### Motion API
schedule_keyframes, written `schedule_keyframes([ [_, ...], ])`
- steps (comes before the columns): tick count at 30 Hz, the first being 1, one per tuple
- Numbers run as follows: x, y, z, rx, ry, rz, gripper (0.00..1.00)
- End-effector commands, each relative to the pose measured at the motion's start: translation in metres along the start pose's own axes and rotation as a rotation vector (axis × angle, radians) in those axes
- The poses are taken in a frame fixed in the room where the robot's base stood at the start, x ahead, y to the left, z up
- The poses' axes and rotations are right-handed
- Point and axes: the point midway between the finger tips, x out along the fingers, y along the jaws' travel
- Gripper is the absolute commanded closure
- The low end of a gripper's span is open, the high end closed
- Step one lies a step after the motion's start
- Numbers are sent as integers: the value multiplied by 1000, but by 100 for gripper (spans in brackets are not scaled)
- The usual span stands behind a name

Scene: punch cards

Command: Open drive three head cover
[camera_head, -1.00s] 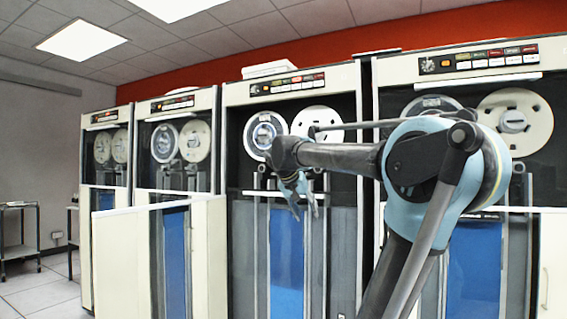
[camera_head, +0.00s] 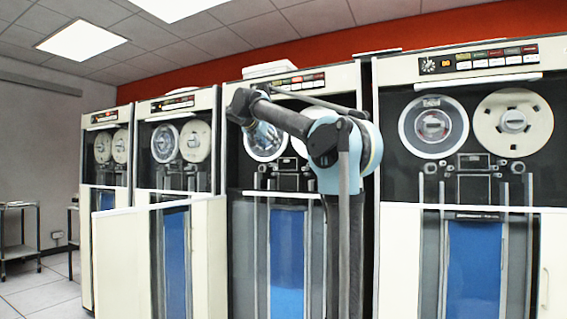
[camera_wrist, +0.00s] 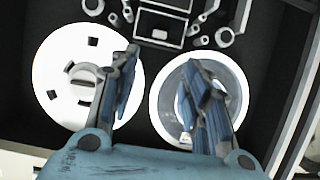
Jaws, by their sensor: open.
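Several tape drives stand in a row; the third from the left (camera_head: 232,120) is behind my arm. In the wrist view the bay appears turned over, with the boxy head unit (camera_wrist: 163,20) at the top edge, between small rollers. My gripper (camera_wrist: 161,62) is open and empty, its fingers in front of a solid white reel (camera_wrist: 65,80) and a clear-rimmed reel (camera_wrist: 228,90). In the head view my gripper (camera_head: 264,143) is before the left reel, apart from the head unit.
The fourth drive (camera_head: 458,65) stands at the right, its reels and head unit in clear view. Pale panels (camera_head: 150,265) stand out in front of the second drive's lower part. A small cart (camera_head: 20,230) is at the far left, with open floor beside it.

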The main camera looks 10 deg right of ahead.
Motion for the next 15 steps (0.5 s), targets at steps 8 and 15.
schedule_keyframes([
  [8,48,2,0,1,-2,3,57],
  [15,90,1,0,0,-2,2,57],
])
